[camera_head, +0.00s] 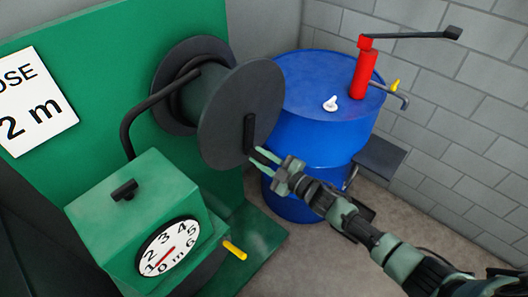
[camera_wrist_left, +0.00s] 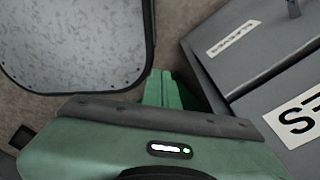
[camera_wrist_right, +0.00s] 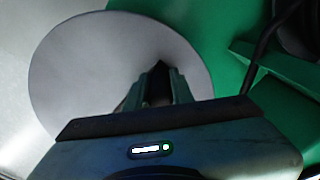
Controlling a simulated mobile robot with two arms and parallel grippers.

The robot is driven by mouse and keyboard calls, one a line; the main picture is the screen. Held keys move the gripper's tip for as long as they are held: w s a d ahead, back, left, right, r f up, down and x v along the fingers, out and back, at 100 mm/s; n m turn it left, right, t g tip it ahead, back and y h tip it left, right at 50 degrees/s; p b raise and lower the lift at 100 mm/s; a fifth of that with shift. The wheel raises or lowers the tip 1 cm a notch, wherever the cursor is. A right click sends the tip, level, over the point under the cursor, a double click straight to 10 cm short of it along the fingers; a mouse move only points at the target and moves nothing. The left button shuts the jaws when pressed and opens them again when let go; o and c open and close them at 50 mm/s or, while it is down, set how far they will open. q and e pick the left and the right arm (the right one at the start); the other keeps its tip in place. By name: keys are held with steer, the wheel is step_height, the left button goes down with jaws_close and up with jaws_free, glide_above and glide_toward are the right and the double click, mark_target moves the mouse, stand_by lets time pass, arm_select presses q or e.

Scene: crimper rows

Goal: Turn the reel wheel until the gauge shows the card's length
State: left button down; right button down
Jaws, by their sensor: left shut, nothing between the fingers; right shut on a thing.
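The reel wheel (camera_head: 240,110), a dark grey disc with a black handle (camera_head: 250,133), stands out from the green panel. The card (camera_head: 32,102), partly cut off at the left, reads "OSE" and "2 m". The gauge (camera_head: 168,247) is a white dial on a green box; its red needle lies slanted near the low numbers, exact reading too small to tell. My right gripper (camera_head: 265,160) is at the handle's lower end. In the right wrist view its fingers (camera_wrist_right: 158,88) are shut on the dark handle, before the disc (camera_wrist_right: 110,60). My left gripper (camera_wrist_left: 160,85) is shut and empty.
A blue barrel (camera_head: 318,125) with a red pump (camera_head: 366,75) and long crank stands right behind the wheel. A black hose (camera_head: 145,105) runs from the reel to the gauge box. A yellow peg (camera_head: 234,249) sticks out beside the gauge. A grey block wall closes the right.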

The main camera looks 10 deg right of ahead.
steer(key=shift+s+a+f, duration=0.1)
steer(key=shift+s+a, duration=0.1)
stand_by(0.4)
steer(key=c, duration=1.2)
jaws_free()
steer(key=b+v, duration=0.1)
steer(key=v, duration=0.6)
steer(key=shift+s+d, duration=0.3)
